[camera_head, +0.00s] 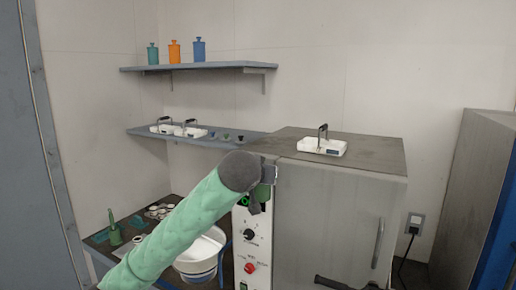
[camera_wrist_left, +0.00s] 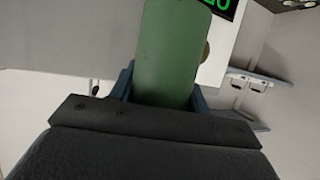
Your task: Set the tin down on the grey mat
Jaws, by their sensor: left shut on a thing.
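My left gripper (camera_wrist_left: 165,92) is shut on a green cylindrical tin (camera_wrist_left: 172,50), which stands out between its two blue fingers in the left wrist view. In the head view my left gripper (camera_head: 262,190) is held in front of the machine's control panel, largely hidden behind my green forearm. Only a small dark green part of the tin (camera_head: 262,192) shows there. I cannot make out a grey mat in either view. My right gripper is not in view.
A grey cabinet (camera_head: 325,215) with a control panel (camera_head: 250,240) stands close to my left gripper. A white tray (camera_head: 322,147) with a handle is on its top. Wall shelves (camera_head: 215,67) hold bottles and trays.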

